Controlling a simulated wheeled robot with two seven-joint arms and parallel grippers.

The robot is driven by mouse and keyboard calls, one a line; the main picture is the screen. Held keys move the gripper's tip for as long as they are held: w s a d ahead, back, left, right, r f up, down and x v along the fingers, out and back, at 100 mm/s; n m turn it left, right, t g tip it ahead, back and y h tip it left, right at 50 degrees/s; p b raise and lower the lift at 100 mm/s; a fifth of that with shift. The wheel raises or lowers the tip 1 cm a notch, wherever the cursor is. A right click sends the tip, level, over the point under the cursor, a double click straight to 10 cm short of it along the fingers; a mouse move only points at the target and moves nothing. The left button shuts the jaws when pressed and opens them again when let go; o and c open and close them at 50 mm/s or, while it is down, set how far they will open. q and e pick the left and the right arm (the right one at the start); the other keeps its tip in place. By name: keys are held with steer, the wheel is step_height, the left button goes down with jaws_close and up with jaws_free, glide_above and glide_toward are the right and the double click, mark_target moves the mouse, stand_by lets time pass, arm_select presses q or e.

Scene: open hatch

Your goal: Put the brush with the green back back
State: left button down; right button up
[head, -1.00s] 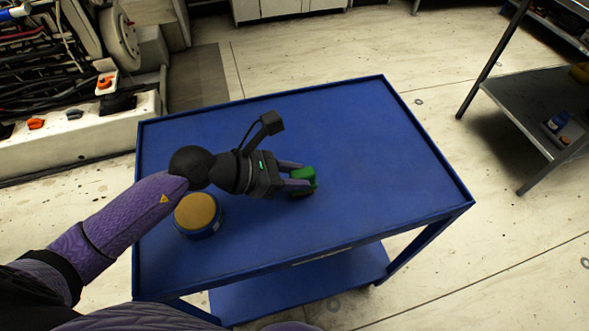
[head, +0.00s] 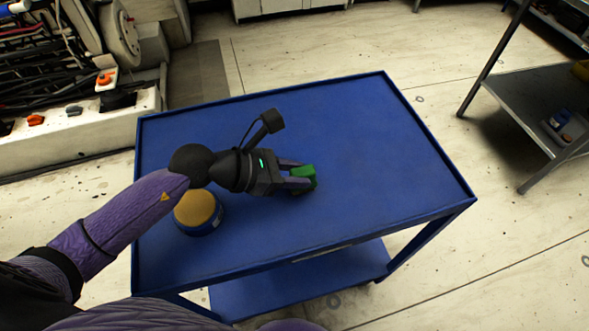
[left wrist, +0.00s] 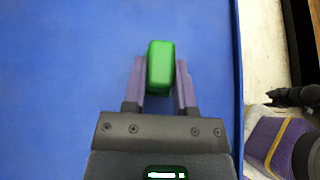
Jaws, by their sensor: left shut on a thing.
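The brush with the green back (head: 308,172) is at the middle of the blue cart top (head: 360,130). My left gripper (head: 299,178) is shut on it, with one finger on each side. In the left wrist view the green back (left wrist: 161,66) shows between the two purple fingers of the left gripper (left wrist: 160,85). The brush's underside is hidden, so I cannot tell whether it touches the cart top. My right gripper is not in view.
A round tin with a tan top (head: 197,209) stands on the cart, below my left wrist. The rest of the cart top is clear inside its low rim.

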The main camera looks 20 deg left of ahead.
arm_select(q)
steer(key=shift+c, duration=2.4)
jaws_free()
steer(key=shift+o, duration=0.7)
steer(key=p+v, duration=0.2)
steer(key=v, duration=0.8)
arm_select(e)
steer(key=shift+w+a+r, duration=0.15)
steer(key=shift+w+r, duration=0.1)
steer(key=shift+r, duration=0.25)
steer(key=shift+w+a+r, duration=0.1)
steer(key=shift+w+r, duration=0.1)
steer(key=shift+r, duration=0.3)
